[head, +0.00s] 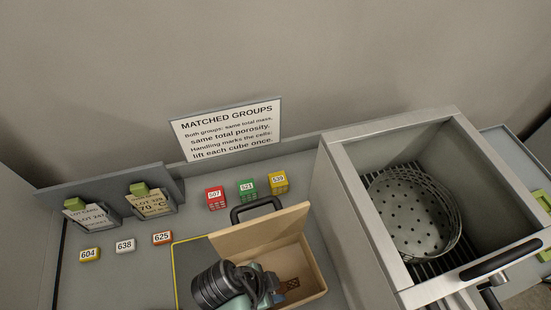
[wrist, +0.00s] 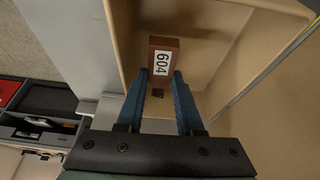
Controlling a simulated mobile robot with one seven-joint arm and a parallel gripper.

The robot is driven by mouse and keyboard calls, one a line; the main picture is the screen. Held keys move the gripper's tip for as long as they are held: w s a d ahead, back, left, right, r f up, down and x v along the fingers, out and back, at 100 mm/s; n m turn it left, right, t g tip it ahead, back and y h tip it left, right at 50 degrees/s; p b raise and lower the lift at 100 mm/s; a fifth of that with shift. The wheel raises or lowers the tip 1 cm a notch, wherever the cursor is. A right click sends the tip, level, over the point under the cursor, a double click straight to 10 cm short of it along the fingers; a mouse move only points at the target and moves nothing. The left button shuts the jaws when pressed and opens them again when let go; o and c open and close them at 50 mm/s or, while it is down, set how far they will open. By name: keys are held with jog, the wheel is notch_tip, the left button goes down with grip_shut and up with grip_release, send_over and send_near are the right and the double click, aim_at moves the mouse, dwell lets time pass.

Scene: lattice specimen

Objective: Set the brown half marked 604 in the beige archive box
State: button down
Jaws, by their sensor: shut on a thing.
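The brown half marked 604 (wrist: 163,58) is between the blue fingertips of my gripper (wrist: 161,76) in the wrist view, its white label facing the camera. My gripper is shut on it. In the head view part of the brown half (head: 291,284) shows inside the open beige archive box (head: 314,270), beside my dark wrist. The box walls (wrist: 235,75) surround the half in the wrist view. Whether the half touches the box floor I cannot tell. My fingertips are hidden in the head view.
The box's lid (head: 262,236) stands open, close to my wrist. A grey open-topped unit with a perforated basket (head: 412,212) is at right. Red (head: 215,198), green (head: 247,189) and yellow (head: 278,181) numbered cubes sit behind the box. Tags, including a yellow 604 (head: 89,254), lie at left.

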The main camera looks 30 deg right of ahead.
aim_at(275, 292)
jog(key=shift+f, duration=1.95)
jog(key=shift+f, duration=0.2)
jog(key=c, duration=0.8)
grip_release()
jog(key=shift+c, duration=0.2)
jog(key=p+v, duration=0.1)
jog(key=v, duration=1.1)
jog(key=shift+r+p, duration=0.25)
jog(key=shift+p, duration=0.1)
